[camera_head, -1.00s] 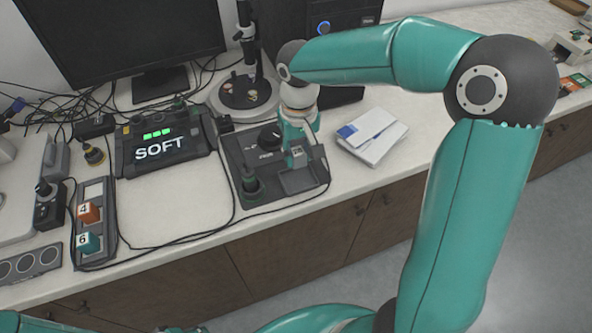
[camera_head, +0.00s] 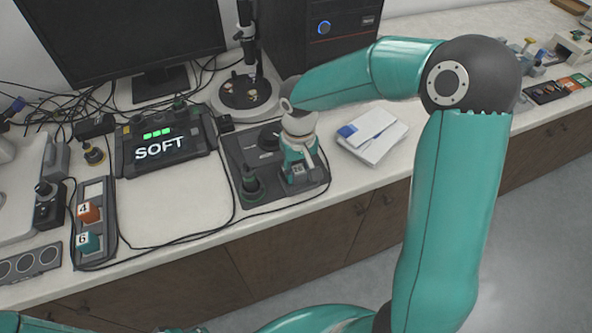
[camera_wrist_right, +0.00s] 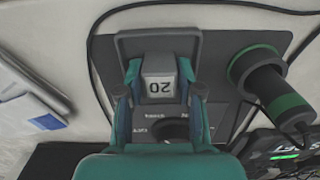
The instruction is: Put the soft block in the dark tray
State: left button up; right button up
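A small grey block with a white numbered face (camera_head: 298,170) is between the fingers of my right gripper (camera_head: 298,162). In the right wrist view the block (camera_wrist_right: 159,82) has a finger against each side, and my right gripper (camera_wrist_right: 159,85) is closed on it. The block is over the square dark tray (camera_wrist_right: 160,42) on the press plate. The gripper and block hide most of this tray in the head view. I cannot tell whether the block touches its floor. My left gripper is out of view.
The control box (camera_head: 162,142) shows SOFT and three green lights. A dark rack (camera_head: 107,192) at left holds an orange block (camera_head: 88,212) marked 4 and a teal block (camera_head: 87,241) marked 6. A green-ringed knob (camera_wrist_right: 275,95) stands beside the tray. Papers (camera_head: 371,136) lie right.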

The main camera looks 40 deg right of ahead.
aim_at(299, 170)
jog(key=o, duration=0.3)
notch_tip(299, 170, up, 12)
dwell(0.6)
dwell(0.5)
